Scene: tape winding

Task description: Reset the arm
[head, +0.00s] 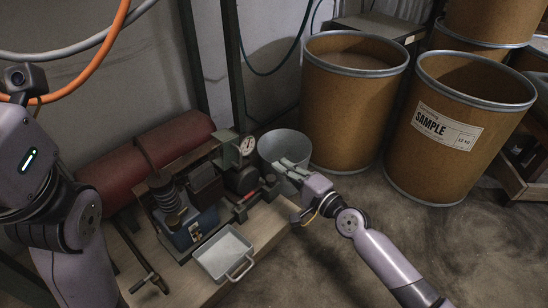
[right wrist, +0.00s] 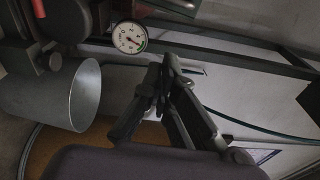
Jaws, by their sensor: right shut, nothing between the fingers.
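My right gripper (head: 287,170) is shut and empty. In the head view it overlaps the front of a grey metal bucket or cylinder (head: 284,143) beside the machine; I cannot tell whether it touches it. In the right wrist view the gripper's dark fingertips (right wrist: 168,72) come together with nothing between them. The round grey metal cylinder (right wrist: 78,95) shows to their left there. My left arm stands at the left edge of the head view; its gripper is not in view.
A machine with a pressure gauge (head: 248,145) and a red tank (head: 150,160) stands on a bench (head: 262,229). A grey tray (head: 223,252) lies at its front. Brown drums (head: 349,105) and (head: 450,120) stand behind my right arm. The floor (head: 480,250) at the right is clear.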

